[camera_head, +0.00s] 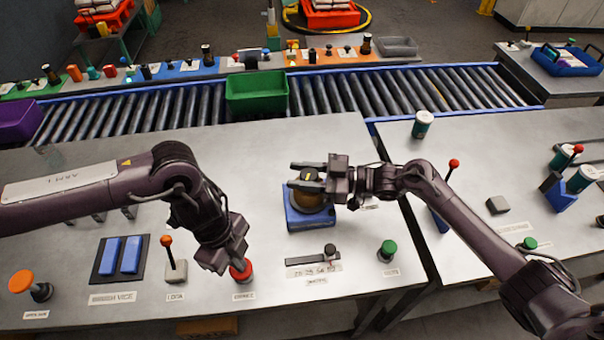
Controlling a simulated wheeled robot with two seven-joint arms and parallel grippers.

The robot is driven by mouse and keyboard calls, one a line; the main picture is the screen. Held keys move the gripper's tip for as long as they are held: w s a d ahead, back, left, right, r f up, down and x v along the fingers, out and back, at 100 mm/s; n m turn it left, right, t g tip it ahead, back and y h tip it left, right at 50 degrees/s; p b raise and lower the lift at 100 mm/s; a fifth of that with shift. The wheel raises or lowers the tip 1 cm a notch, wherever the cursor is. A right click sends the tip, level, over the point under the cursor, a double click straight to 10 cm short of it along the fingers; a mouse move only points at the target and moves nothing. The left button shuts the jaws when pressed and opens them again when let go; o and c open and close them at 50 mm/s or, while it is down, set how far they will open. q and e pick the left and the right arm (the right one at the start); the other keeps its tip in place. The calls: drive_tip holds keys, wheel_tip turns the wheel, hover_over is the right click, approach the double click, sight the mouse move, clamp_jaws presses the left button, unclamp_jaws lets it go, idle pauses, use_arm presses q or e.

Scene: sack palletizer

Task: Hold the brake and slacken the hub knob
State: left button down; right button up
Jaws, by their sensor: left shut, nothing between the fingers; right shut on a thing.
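The red brake button (242,272) stands near the front edge of the steel bench, above a small label too blurred to read surely. My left gripper (228,264) is shut and empty and points down at the button; it overlaps the button's top and left side, and I cannot tell how far it is pressed. The hub (312,222) sits in a blue square base in the middle of the bench. The fingers hide part of the knob.
Behind runs a roller conveyor (160,108) with a green crate (257,95). A second bench lies right.

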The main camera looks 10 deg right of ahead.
drive_tip(key=o, duration=1)
drive_tip(key=v, duration=1.2)
